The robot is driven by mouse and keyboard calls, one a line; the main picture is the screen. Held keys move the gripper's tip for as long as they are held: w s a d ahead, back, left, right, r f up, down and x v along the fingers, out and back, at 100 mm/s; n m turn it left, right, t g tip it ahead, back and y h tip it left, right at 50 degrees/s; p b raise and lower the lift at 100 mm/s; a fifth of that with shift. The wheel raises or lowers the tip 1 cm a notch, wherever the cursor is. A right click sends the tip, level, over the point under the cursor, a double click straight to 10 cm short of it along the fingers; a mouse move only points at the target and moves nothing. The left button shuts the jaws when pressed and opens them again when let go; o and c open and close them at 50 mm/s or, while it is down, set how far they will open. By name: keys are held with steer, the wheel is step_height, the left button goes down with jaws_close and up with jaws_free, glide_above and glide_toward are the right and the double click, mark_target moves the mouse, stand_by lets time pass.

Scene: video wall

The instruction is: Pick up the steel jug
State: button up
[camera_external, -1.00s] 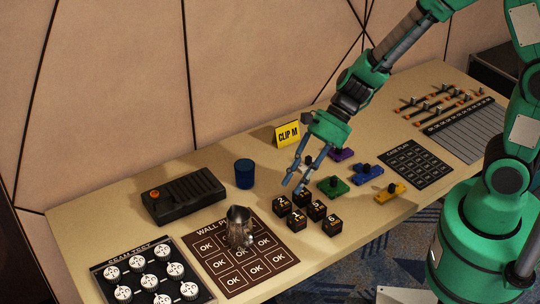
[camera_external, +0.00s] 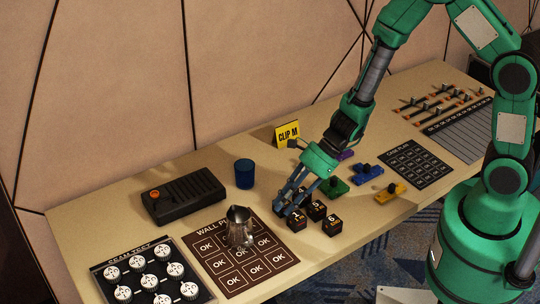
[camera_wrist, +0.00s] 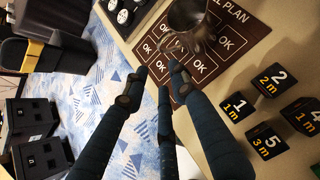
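The steel jug (camera_external: 239,226) stands upright on the brown wall plan mat (camera_external: 228,276), on the table's near left half. In the wrist view the jug (camera_wrist: 190,22) is at the top, beyond my fingertips, with its handle toward them. My gripper (camera_external: 283,208) is to the right of the jug, low over the numbered black cubes, and does not touch the jug. In the wrist view my gripper's fingers (camera_wrist: 162,78) are spread apart with nothing between them.
Numbered black cubes (camera_external: 333,225) stand beside and partly behind my gripper. A blue cup (camera_external: 244,173) and a black box with an orange button (camera_external: 184,196) stand behind the jug. A board of white dials (camera_external: 150,283) lies to its left. Coloured pieces (camera_external: 390,192) lie to the right.

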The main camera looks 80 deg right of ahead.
steer(key=b, duration=0.2)
glide_toward(251, 242)
steer(key=shift+x, duration=1.6)
steer(key=shift+d+f, duration=0.2)
steer(key=shift+b+x, duration=0.4)
steer(key=shift+x, duration=2.15)
steer(key=shift+s, duration=0.1)
jaws_close()
